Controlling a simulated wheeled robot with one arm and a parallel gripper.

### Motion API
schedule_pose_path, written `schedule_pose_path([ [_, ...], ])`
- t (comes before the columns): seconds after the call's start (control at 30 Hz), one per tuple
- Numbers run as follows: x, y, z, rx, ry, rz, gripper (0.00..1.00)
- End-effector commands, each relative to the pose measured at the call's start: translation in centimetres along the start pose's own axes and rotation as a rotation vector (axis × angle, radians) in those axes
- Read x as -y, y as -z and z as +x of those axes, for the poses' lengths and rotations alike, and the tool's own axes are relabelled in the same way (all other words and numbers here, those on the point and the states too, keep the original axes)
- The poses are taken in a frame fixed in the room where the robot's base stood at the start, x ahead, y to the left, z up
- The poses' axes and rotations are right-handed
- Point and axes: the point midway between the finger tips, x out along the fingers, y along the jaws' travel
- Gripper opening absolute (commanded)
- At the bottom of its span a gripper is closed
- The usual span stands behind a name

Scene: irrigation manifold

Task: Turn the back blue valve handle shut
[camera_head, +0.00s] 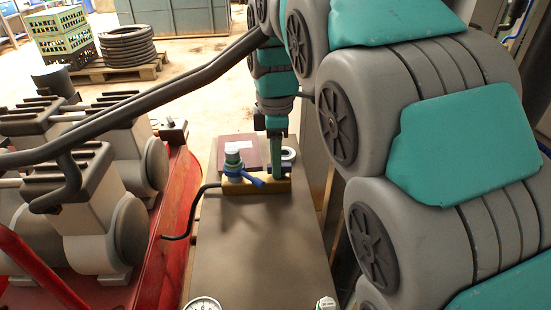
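A brass-coloured manifold block (236,187) sits on the far part of a grey-brown bench top. A valve with a pale cap (232,152) rises from its left end. A blue handle (254,181) at this valve's base points right and slightly towards me. My gripper (277,172) points down at the right end of the block, right of the blue handle. One teal finger shows edge-on, so its opening and any contact are unclear. A grey ring-shaped part (288,154) shows just right of the finger. No second blue handle can be made out; my gripper may hide it.
A dark red-brown box (238,146) lies behind the manifold. A black hose (190,222) bends off the block's left side. A gauge (203,303) is at the bench's near edge. Red-framed machinery (178,215) stands left. The bench between gauge and manifold is clear.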

Motion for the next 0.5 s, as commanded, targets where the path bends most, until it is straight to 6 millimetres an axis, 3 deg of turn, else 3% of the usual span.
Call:
schedule_pose_path([
  [0.07, 0.0, 0.0, -0.01, 0.0, 0.0, 0.0, 0.28],
  [0.3, 0.0, 0.01, 0.0, 0.0, 0.0, 0.0, 0.01],
  [0.5, 0.0, 0.01, 0.0, 0.0, 0.0, 0.0, 0.0],
])
